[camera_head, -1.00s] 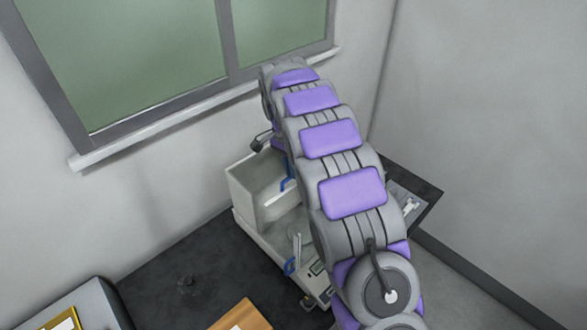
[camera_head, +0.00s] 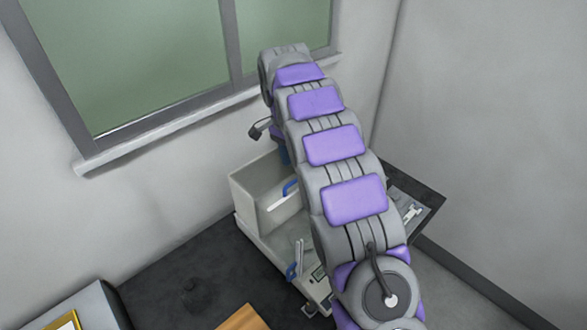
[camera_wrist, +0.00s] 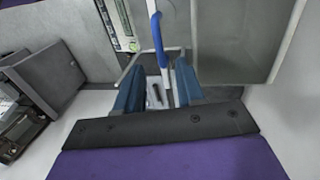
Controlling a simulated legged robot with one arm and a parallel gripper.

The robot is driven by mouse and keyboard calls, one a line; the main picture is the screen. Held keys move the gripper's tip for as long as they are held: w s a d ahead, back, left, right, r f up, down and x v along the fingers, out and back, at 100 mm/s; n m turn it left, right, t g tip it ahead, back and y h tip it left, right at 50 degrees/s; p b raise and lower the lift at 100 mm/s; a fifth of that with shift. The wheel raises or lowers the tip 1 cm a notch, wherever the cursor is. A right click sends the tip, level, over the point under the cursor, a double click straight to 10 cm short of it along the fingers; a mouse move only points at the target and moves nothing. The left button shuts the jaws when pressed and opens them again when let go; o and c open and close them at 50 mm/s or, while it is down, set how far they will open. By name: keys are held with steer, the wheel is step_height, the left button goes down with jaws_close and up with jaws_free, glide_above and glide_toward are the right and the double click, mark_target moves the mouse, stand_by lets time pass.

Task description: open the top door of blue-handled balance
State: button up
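The balance (camera_head: 246,187) is a pale box with clear walls, left of my arm in the head view. A blue handle (camera_head: 290,187) with a pale bar is at its upper part, and another blue handle (camera_head: 291,271) is lower at the front. In the wrist view a blue handle (camera_wrist: 159,40) lies ahead of my gripper (camera_wrist: 160,80), its near end in line with the gap between the fingers. The blue-grey fingers are apart. I cannot tell whether they touch the handle. My arm hides the gripper's tips and part of the balance in the head view.
The balance stands on a dark table (camera_head: 190,270) in a corner below a window (camera_head: 150,60). A wooden board (camera_head: 242,318) and a grey box (camera_head: 95,305) are near the front edge of the view.

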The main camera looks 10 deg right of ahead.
step_height(320, 180, up, 12)
steer(key=w+a+p, duration=0.1)
steer(key=w+p, duration=0.1)
steer(key=p, duration=0.8)
steer(key=s+d+f+n+b, duration=0.25)
steer(key=s+b, duration=0.25)
steer(key=s, duration=0.6)
steer(key=s+d+f+n+b, duration=0.1)
steer(key=s+d+n+b, duration=0.25)
steer(key=s+b, duration=0.45)
steer(key=s+f+n+b, duration=0.1)
steer(key=s+f+b, duration=0.1)
steer(key=s+f, duration=0.3)
steer(key=s+d+f+n+b, duration=0.1)
steer(key=s+f, duration=0.4)
steer(key=s, duration=0.8)
steer(key=s+f+n+y+b, duration=0.1)
steer(key=s+f+n+b, duration=0.1)
steer(key=s+f, duration=0.4)
steer(key=s+b, duration=0.1)
steer(key=s, duration=0.2)
steer(key=shift+s+d+n, duration=0.2)
steer(key=shift+d+n, duration=0.1)
steer(key=shift+n, duration=0.1)
